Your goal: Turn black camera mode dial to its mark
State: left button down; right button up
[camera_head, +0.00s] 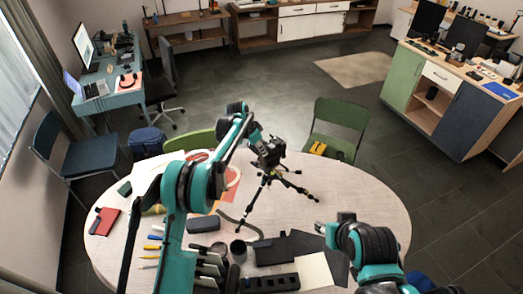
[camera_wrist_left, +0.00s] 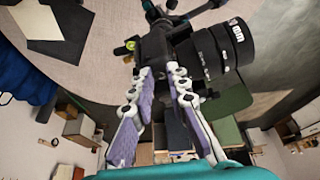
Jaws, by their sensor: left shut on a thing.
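A black camera (camera_head: 270,152) stands on a black tripod (camera_head: 262,190) on the round table. In the left wrist view the camera body (camera_wrist_left: 155,46) fills the upper middle, with its ribbed lens (camera_wrist_left: 215,52) pointing right. My left gripper (camera_head: 260,138) is at the camera's top. In the wrist view its pale, purple-padded fingers (camera_wrist_left: 160,72) close in at the body's edge, shut on a small part there. The mode dial and its mark are hidden at the fingertips. My right gripper (camera_head: 322,228) is low over the table's right side, away from the camera; its finger opening is unclear.
The round table (camera_head: 370,200) holds a red notebook (camera_head: 104,221), pens, a dark case (camera_head: 203,224), a black tray (camera_head: 270,283) and dark sheets near the front. Green chairs (camera_head: 340,122) stand behind it. The tabletop right of the tripod is clear.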

pick_arm(q)
jog(key=shift+s+f+n+t+b, duration=0.15)
jog(key=shift+n+t+b, duration=0.15)
jog(key=shift+n+b, duration=0.55)
jog(key=shift+d+n+t+y+b, duration=0.15)
jog(key=shift+n+t+y+b, duration=0.25)
jog(key=shift+n+b, duration=0.65)
jog(key=shift+s+d+n+t+y+b, duration=0.15)
jog(key=shift+n+y+b, duration=0.25)
jog(key=shift+n, duration=0.75)
jog(key=shift+w+n+t+y+b, duration=0.15)
jog(key=shift+n+y+b, duration=0.2)
jog(key=shift+n, duration=0.8)
jog(key=shift+s, duration=0.1)
jog(key=c, duration=1.5)
grip_release()
jog(key=shift+r, duration=0.2)
jog(key=shift+o, duration=0.2)
